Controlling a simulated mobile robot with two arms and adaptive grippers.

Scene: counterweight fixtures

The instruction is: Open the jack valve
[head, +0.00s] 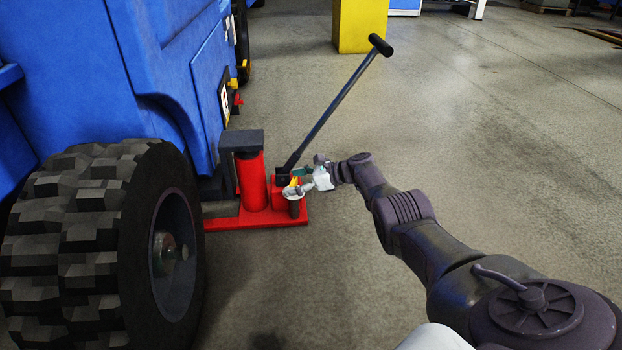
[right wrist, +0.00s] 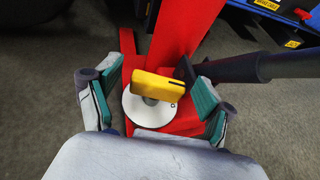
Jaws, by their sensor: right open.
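The red jack (head: 252,185) stands on the floor beside the blue vehicle, with a black block on top of its upright cylinder. Its valve has a yellow lever (right wrist: 157,86) over a round white dial (right wrist: 150,110); in the head view the lever (head: 294,181) is small and partly hidden by my gripper. My right gripper (head: 297,183) is at the valve. In the right wrist view my right gripper (right wrist: 155,103) is open, with one teal-padded finger on each side of the lever and a visible gap on the left. Contact on the right side is unclear. My left gripper is not in view.
The jack's long dark handle (head: 335,105) slants up and right from the jack, close to my gripper. A big black tyre (head: 85,250) and the blue vehicle (head: 165,65) stand to the left. A yellow block (head: 358,25) stands behind. The floor to the right is clear.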

